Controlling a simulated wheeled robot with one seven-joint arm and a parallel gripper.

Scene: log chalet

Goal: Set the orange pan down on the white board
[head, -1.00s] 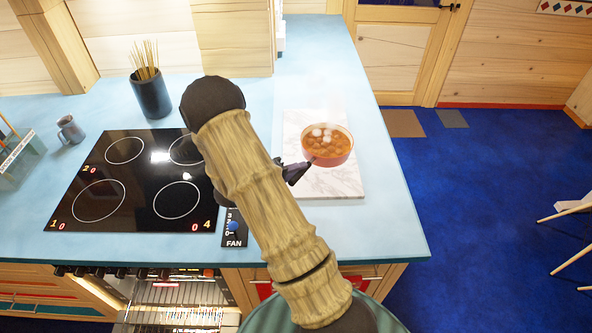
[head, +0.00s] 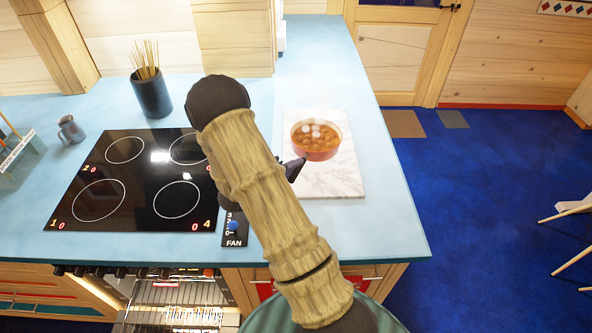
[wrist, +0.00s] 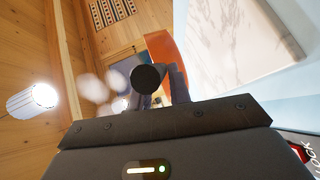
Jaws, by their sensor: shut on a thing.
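The orange pan (head: 316,147) holds brown soup with pale round pieces and is upright over the white board (head: 335,182). I cannot tell whether its base touches the board. In the wrist view the pan's orange side (wrist: 172,58) shows beyond my fingers, close beside the marble-patterned white board (wrist: 245,45). My gripper (head: 295,169) is at the pan's lower left, mostly hidden behind my arm in the head view. In the wrist view my gripper (wrist: 165,82) is shut on the pan's dark handle (wrist: 148,78), whose round end faces the camera.
The board lies on a light blue counter (head: 390,215) near its right edge. A black cooktop (head: 135,180) is to the left, with a fan switch (head: 235,228) beside it. A dark pot of sticks (head: 151,95) and a grey mug (head: 70,130) stand farther back.

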